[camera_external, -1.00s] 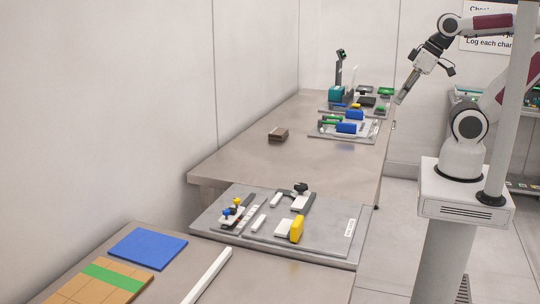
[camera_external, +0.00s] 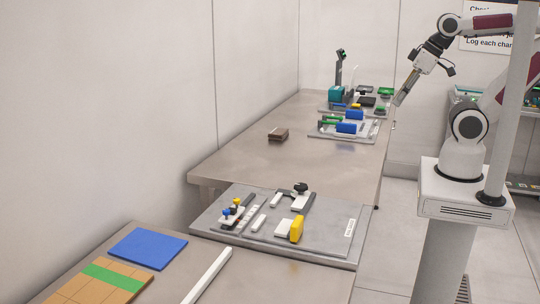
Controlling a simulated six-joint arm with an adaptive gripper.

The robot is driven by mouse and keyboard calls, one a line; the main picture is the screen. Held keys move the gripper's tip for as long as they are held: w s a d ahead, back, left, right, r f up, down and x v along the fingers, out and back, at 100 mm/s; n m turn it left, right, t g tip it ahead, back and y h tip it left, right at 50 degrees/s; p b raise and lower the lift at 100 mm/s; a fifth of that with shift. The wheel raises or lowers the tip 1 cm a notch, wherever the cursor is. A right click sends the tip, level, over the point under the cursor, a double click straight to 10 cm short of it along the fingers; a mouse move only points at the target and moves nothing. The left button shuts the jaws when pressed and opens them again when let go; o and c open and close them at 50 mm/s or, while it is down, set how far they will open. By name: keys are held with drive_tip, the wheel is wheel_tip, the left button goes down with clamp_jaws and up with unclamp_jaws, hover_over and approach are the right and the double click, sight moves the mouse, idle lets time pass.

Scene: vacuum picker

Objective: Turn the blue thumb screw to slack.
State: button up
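A small blue knob (camera_external: 226,212), which looks like the blue thumb screw, sits on a small fixture at the left end of a grey plate in the middle of the picture. A yellow knob (camera_external: 237,201) stands just behind it. The blue knob is too small to tell how it is turned. My gripper (camera_external: 399,101) hangs in the air at the upper right, pointing down and left, well apart from the blue knob. Its fingers look close together, but they are too small to tell open from shut.
The grey plate (camera_external: 330,240) also bears a yellow block (camera_external: 296,229), a black knob (camera_external: 301,187) and white bars. A brown block (camera_external: 278,134) lies on the far table. Fixtures with blue blocks (camera_external: 349,128) stand farther back. A blue mat (camera_external: 147,248) lies in front.

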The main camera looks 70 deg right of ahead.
drive_tip(key=w+a, duration=0.1)
drive_tip(key=w, duration=0.4)
drive_tip(key=w+a+n+t, duration=0.1)
drive_tip(key=w+a, duration=0.1)
drive_tip(key=w, duration=0.3)
drive_tip(key=w+a+n+t, duration=0.1)
drive_tip(key=w, duration=0.4)
drive_tip(key=shift+w+a+y, duration=0.2)
drive_tip(key=shift+w+y, duration=0.1)
drive_tip(key=w+a+f+n+t+y, duration=0.2)
drive_tip(key=w+a+f, duration=0.2)
drive_tip(key=w+a, duration=0.65)
drive_tip(key=n+y, duration=0.5)
drive_tip(key=y, duration=0.2)
approach(227, 210)
drive_tip(key=shift+w+d+r, duration=0.1)
drive_tip(key=shift+d+r, duration=0.3)
drive_tip(key=shift+d, duration=0.15)
drive_tip(key=shift+a+f, duration=0.3)
drive_tip(key=shift+a, duration=0.1)
drive_tip(key=shift+x, duration=3.75)
